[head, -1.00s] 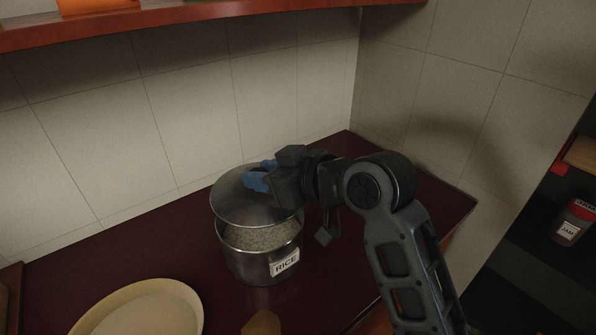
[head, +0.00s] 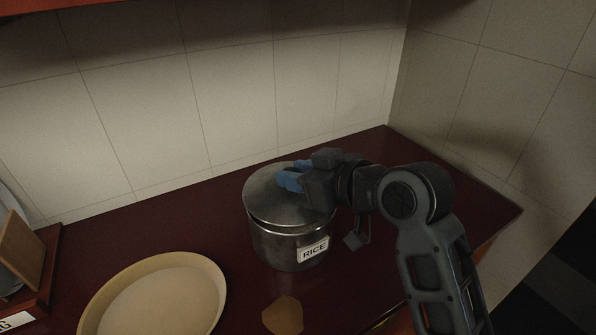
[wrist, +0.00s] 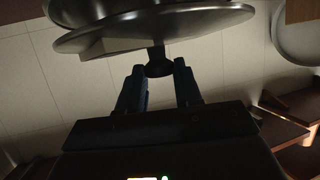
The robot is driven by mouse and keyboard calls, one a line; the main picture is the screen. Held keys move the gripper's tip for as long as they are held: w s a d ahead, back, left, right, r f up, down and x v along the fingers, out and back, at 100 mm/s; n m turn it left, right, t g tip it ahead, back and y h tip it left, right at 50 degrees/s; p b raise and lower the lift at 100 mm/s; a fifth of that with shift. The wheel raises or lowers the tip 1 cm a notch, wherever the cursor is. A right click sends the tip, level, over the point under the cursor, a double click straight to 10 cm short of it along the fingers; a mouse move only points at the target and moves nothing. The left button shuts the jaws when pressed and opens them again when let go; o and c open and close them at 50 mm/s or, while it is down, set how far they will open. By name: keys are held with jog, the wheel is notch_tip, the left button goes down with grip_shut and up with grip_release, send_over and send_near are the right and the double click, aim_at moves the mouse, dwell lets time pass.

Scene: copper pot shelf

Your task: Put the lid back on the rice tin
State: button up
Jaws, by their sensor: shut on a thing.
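The rice tin (head: 282,247) is a metal pot with a white RICE label, upright on the dark red counter. Its round metal lid (head: 262,198) is over the tin's mouth and covers the rice. I cannot tell whether the lid rests fully on the rim or hovers just above it. My gripper (head: 291,179), with blue fingers, is shut on the lid's knob, coming in from the right. In the wrist view the dark knob (wrist: 158,66) sits between the fingertips, with the lid (wrist: 190,25) beyond it and part of the tin (wrist: 80,8) behind.
A cream plate (head: 155,300) lies on the counter at front left. A flat tan piece (head: 283,315) lies in front of the tin. A wooden rack (head: 40,275) stands at the far left. Tiled walls meet behind the tin. The counter between plate and wall is clear.

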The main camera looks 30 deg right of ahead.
jog(key=shift+f, duration=0.95)
dwell(1.5)
jog(key=o, duration=1.2)
jog(key=shift+c, duration=0.2)
jog(key=shift+r+p, duration=3.05)
jog(key=shift+r, duration=0.5)
